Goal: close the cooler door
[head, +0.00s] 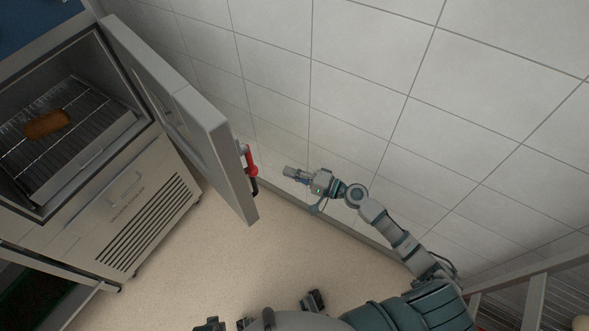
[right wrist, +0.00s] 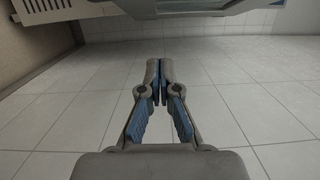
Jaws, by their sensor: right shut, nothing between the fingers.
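The cooler door (head: 180,105) stands wide open in the head view, swung out from the cooler (head: 75,130) on the left. A red handle (head: 249,160) with a dark lower end sits on the door's outer side, near its free edge. My right gripper (head: 288,172) is to the right of the handle, with a gap between them, and points toward the door. In the right wrist view its fingers (right wrist: 158,85) are together and empty. My left gripper does not show.
Inside the cooler a brown loaf-like item (head: 47,124) lies on a wire rack (head: 88,133). A tiled wall (head: 370,80) runs close behind my right arm. A metal rack (head: 535,300) stands at lower right. The floor (head: 190,260) below the door looks clear.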

